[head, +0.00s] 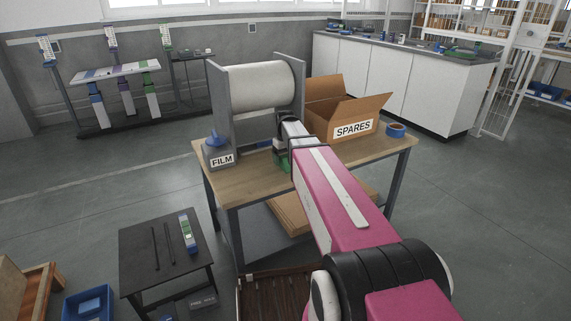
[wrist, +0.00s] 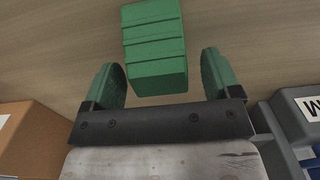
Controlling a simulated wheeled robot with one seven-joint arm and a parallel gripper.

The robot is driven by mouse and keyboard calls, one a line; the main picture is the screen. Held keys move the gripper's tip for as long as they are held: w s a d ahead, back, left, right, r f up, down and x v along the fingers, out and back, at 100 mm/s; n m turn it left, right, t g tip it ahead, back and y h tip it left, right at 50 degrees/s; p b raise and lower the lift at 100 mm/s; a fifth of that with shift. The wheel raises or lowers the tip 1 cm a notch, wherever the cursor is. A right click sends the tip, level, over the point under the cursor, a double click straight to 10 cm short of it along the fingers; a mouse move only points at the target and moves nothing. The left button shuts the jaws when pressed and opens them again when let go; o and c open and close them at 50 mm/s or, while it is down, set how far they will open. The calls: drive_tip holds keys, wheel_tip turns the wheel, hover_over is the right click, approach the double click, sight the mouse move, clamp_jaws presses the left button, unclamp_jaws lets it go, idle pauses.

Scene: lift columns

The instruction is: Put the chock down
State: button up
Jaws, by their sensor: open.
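The chock (wrist: 154,45) is a green ridged block in the wrist view, resting on the wooden tabletop as far as I can tell. My gripper (wrist: 161,76) is open, with one green finger on each side of the chock and a visible gap to both. In the head view my gripper (head: 283,158) is low over the workbench (head: 236,190), between the film stand and the spares box. My arm hides much of that spot, and I cannot tell chock from green finger there.
A film stand (head: 220,110) with a white roll (head: 262,87) is to the left of my gripper. An open cardboard box marked SPARES (head: 352,131) stands to the right, with a blue tape roll (head: 396,130) beside it. A dark low table (head: 150,235) is at front left.

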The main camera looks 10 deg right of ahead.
sight(283, 157)
drive_tip(key=shift+f, duration=0.8)
drive_tip(key=c, duration=1.2)
drive_tip(key=shift+r, duration=0.1)
drive_tip(key=shift+r, duration=0.5)
drive_tip(key=r, duration=0.2)
drive_tip(key=a+r, duration=0.1)
drive_tip(key=shift+s+r, duration=0.3)
drive_tip(key=shift+s, duration=0.05)
drive_tip(key=s+a+r, duration=0.5)
drive_tip(key=a+r, duration=0.1)
drive_tip(key=a, duration=0.2)
drive_tip(key=s+d+r+m, duration=0.1)
drive_tip(key=s+d, duration=0.1)
drive_tip(key=d, duration=0.1)
drive_tip(key=s+d+r+m, duration=0.1)
drive_tip(key=d, duration=0.2)
drive_tip(key=s+d+r+m, duration=0.1)
drive_tip(key=s+d, duration=0.1)
drive_tip(key=d, duration=0.1)
drive_tip(key=shift+s+d+r+m, duration=0.1)
drive_tip(key=shift+s+r+m, duration=0.2)
drive_tip(key=shift+r, duration=0.1)
